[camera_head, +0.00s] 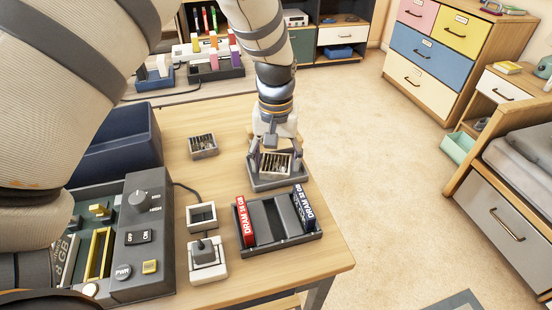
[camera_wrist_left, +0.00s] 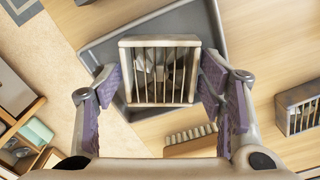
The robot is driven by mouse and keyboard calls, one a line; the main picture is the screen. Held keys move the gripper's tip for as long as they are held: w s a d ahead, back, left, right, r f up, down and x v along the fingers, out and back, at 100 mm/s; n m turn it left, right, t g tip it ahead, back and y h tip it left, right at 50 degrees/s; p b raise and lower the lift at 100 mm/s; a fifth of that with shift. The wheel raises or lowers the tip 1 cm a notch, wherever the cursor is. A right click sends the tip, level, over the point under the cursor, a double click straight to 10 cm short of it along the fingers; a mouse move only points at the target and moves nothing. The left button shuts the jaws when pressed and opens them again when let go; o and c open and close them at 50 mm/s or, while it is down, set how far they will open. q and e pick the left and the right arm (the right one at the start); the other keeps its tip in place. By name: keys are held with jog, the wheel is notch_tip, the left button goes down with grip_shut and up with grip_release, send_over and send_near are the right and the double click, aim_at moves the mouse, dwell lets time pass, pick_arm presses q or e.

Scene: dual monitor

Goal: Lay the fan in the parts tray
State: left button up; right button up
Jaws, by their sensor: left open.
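The fan (camera_head: 275,164), a small pale box with a slatted face, is at the grey parts tray (camera_head: 278,183) near the table's right edge. In the left wrist view the fan (camera_wrist_left: 158,72) is in front of the tray (camera_wrist_left: 207,14), grille facing the camera. My left gripper (camera_head: 276,158) is open around the fan, pointing down. In the wrist view my left gripper (camera_wrist_left: 160,82) has a finger on each side, with visible gaps. Whether the fan rests fully on the tray floor is hidden. My right gripper is not in view.
A similar slatted box (camera_head: 203,146) stands left of the tray. A rack with red and blue DRAM modules (camera_head: 279,221) is in front. A joystick box (camera_head: 207,257) and a control panel (camera_head: 140,240) are at the left. A dark blue bin (camera_head: 118,150) stands behind the panel.

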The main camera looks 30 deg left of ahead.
aim_at(276, 163)
pick_arm(q)
notch_tip(276, 163, up, 12)
jog(key=p, duration=0.1)
jog(key=shift+r, duration=0.15)
dwell(0.3)
